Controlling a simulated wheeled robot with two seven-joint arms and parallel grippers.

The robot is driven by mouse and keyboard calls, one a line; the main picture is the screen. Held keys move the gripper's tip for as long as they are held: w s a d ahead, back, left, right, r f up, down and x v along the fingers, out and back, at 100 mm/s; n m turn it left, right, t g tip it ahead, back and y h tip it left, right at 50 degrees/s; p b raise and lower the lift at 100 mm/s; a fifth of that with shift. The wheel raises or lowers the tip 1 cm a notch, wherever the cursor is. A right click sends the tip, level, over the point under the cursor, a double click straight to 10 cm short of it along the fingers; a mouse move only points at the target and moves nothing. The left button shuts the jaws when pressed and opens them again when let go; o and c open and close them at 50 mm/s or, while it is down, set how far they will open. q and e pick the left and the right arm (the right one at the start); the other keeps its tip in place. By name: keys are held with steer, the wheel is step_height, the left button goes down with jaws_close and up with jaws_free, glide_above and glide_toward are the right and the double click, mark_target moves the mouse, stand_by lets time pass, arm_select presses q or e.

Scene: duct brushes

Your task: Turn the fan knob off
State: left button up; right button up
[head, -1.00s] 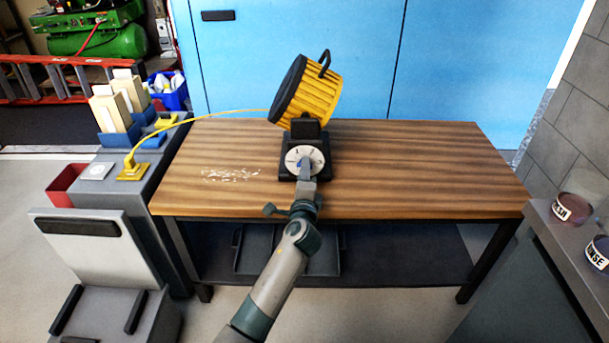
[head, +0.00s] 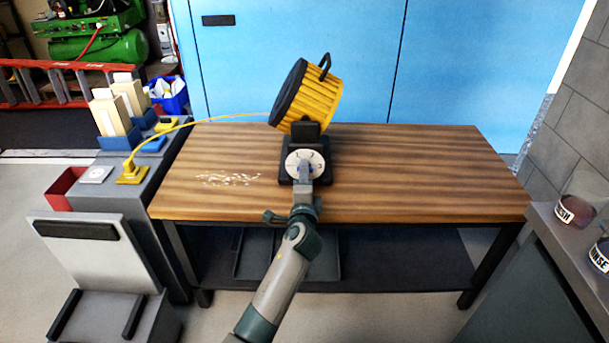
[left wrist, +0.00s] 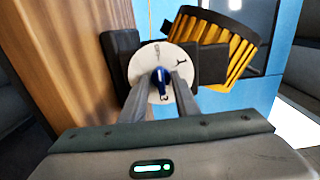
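The yellow ribbed fan (head: 312,102) stands tilted on a black base on the wooden bench, and also shows in the left wrist view (left wrist: 238,52). On its base is a round white dial (head: 296,160) with dark marks, seen close up in the left wrist view (left wrist: 141,68). A blue knob (left wrist: 161,78) sits at the dial's centre. My left gripper (head: 304,175) is right in front of the dial. Its two fingers (left wrist: 164,84) straddle the knob, with slim gaps seeming to show beside it. The right gripper is in neither view.
The wooden bench (head: 420,170) is mostly clear, with pale scraps (head: 228,179) left of the fan. A yellow cable (head: 205,121) runs from the fan to a plug on the grey cart (head: 118,188). Labelled jars (head: 574,211) stand on the right counter.

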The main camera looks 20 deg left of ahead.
arm_select(q)
steer(key=v, duration=1.7)
steer(key=shift+s+p, duration=0.2)
steer(key=shift+p, duration=0.1)
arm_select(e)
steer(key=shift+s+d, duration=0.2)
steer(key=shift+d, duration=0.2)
arm_select(q)
steer(key=shift+r, duration=0.1)
